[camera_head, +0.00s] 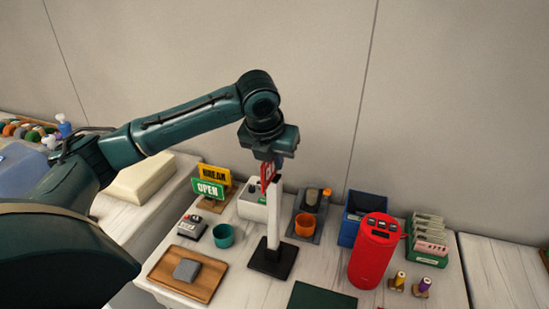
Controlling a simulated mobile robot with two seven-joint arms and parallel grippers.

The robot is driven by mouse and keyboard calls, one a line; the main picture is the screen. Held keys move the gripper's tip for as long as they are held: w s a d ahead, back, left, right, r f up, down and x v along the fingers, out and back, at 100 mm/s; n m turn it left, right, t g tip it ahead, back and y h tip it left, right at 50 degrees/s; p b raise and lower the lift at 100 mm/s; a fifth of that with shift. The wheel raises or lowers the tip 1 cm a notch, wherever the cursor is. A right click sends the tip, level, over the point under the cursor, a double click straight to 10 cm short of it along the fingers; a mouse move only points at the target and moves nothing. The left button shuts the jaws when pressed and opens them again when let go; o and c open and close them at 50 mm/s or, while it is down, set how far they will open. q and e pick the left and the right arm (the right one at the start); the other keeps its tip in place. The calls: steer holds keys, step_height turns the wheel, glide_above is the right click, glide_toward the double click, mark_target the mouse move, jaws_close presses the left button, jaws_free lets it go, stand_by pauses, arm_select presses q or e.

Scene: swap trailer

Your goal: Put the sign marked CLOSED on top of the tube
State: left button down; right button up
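The tube (273,215) is a white upright post on a black square base (273,261). A red sign (267,175) is seen nearly edge-on at the top of the tube; its lettering is too small to read. My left gripper (274,161) points down over the tube's top and appears shut on the red sign. I cannot tell whether the sign touches the tube. A green OPEN sign (208,189) and a yellow BREAK sign (215,174) stand to the left of the tube. My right gripper is not in view.
A wooden tray (205,291) with a grey block, a teal cup (223,236) and an orange cup (305,225) stand near the tube. A red cylinder (372,255), blue bin (349,231) and green box (425,259) are to the right. A dark green mat (322,298) lies in front.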

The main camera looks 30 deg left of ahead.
arm_select(q)
steer(key=c, duration=1)
jaws_free()
steer(key=shift+o, duration=0.2)
steer(key=shift+w+r+v, duration=0.1)
steer(key=shift+w+v, duration=0.1)
steer(key=shift+v, duration=1.25)
steer(key=shift+w+r+v, duration=0.1)
steer(key=shift+w+v, duration=0.1)
steer(key=shift+v, duration=1.3)
steer(key=shift+w+r+v, duration=0.1)
steer(key=shift+w+v, duration=0.1)
steer(key=shift+v, duration=1.25)
steer(key=shift+f, duration=0.15)
